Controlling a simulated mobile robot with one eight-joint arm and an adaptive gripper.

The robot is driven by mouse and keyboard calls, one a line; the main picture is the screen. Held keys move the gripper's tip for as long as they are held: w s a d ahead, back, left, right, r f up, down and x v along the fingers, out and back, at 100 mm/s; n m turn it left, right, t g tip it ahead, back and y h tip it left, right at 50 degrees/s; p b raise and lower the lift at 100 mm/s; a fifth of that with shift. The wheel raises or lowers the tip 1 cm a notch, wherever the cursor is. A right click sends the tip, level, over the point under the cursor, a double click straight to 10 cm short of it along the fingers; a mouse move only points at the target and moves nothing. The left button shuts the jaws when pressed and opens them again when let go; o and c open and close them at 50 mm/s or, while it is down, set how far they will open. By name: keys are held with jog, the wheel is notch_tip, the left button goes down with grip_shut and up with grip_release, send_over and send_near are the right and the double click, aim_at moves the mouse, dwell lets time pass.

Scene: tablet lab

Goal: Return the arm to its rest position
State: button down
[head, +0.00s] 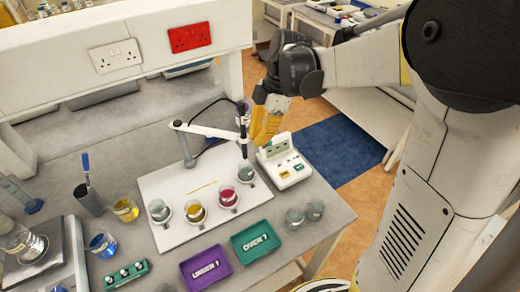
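My arm comes in from the right and reaches over the back right of the bench. My gripper (265,128), with yellow fingers, hangs pointing down just behind the white meter box (284,161). The fingers look close together, but at this angle I cannot tell whether they are open or shut. I see nothing clearly held between them. It is not clear whether they touch the box.
Left of the gripper, a probe arm (207,131) stands over a white board (170,185) with several beakers. Purple (206,268) and green (256,243) trays lie in front. Blue floor (340,149) shows beyond the bench.

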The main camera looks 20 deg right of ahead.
jog(key=s+f+m+t+h+b, duration=0.1)
jog(key=s+f+m+t+b, duration=0.2)
jog(key=s+m+b, duration=0.3)
jog(key=s+f+m+t+h+b, duration=0.2)
jog(key=s+m, duration=0.6)
jog(key=m, duration=0.4)
jog(key=d+f+t+b, duration=0.1)
jog(key=t+b, duration=0.1)
jog(key=b, duration=0.1)
jog(key=shift+f+m+h+b, duration=0.15)
jog(key=shift+m+h+b, duration=0.15)
jog(key=shift+b, duration=0.05)
